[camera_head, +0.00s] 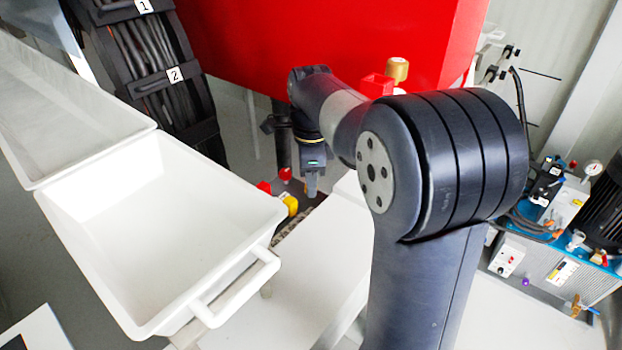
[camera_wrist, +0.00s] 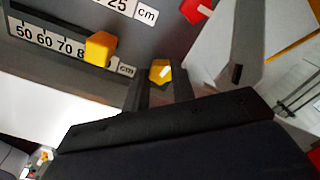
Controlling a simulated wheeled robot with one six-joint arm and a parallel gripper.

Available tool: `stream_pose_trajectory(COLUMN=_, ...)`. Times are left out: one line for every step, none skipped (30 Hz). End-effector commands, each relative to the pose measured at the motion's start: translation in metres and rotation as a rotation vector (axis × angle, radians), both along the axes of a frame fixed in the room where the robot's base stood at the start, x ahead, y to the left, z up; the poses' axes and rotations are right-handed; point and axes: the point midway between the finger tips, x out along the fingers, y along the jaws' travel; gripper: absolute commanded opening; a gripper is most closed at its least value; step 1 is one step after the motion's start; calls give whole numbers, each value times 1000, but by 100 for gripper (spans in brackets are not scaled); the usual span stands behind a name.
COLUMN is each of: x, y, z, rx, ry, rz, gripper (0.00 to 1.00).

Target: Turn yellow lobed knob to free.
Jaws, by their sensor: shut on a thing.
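The yellow lobed knob (camera_wrist: 160,70) shows in the wrist view with a pale mark on its face. My gripper (camera_wrist: 160,82) has its two dark fingers at either side of the knob and is shut on it. The fingers hide the knob's lower part. In the head view my gripper (camera_head: 311,188) points down beside the white bin; the knob cannot be made out for certain there.
A yellow block (camera_wrist: 100,48) sits on a cm scale (camera_wrist: 50,40) left of the knob. A red part (camera_wrist: 196,10) lies above right. In the head view, a white bin (camera_head: 160,235) stands left of my arm and a red panel (camera_head: 330,40) behind.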

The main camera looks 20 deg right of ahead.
Motion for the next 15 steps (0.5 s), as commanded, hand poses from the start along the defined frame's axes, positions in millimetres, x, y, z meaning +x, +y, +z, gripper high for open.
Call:
stream_pose_trajectory(x=0, y=0, z=0, rx=0, ry=1, rz=1, gripper=2)
stream_pose_trajectory(x=0, y=0, z=1, rx=0, ry=1, rz=4, gripper=2)
stream_pose_trajectory(x=0, y=0, z=1, rx=0, ry=1, rz=14, gripper=2)
stream_pose_trajectory(x=0, y=0, z=2, rx=0, ry=2, rz=26, gripper=2)
stream_pose_trajectory(x=0, y=0, z=3, rx=1, ry=3, rz=43, gripper=2)
stream_pose_trajectory(x=0, y=0, z=3, rx=0, ry=3, rz=70, gripper=2)
stream_pose_trajectory(x=0, y=0, z=4, rx=1, ry=3, rz=91, gripper=2)
stream_pose_trajectory(x=0, y=0, z=4, rx=1, ry=3, rz=114, gripper=2)
stream_pose_trajectory(x=0, y=0, z=3, rx=1, ry=3, rz=142, gripper=2)
stream_pose_trajectory(x=0, y=0, z=3, rx=1, ry=3, rz=161, gripper=2)
stream_pose_trajectory(x=0, y=0, z=2, rx=1, ry=4, rz=178, gripper=2)
stream_pose_trajectory(x=0, y=0, z=2, rx=1, ry=3, rz=197, gripper=2)
stream_pose_trajectory(x=0, y=0, z=2, rx=0, ry=2, rz=208, gripper=2)
stream_pose_trajectory(x=0, y=0, z=1, rx=0, ry=2, rz=216, gripper=2)
stream_pose_trajectory(x=0, y=0, z=1, rx=0, ry=1, rz=224, gripper=2)
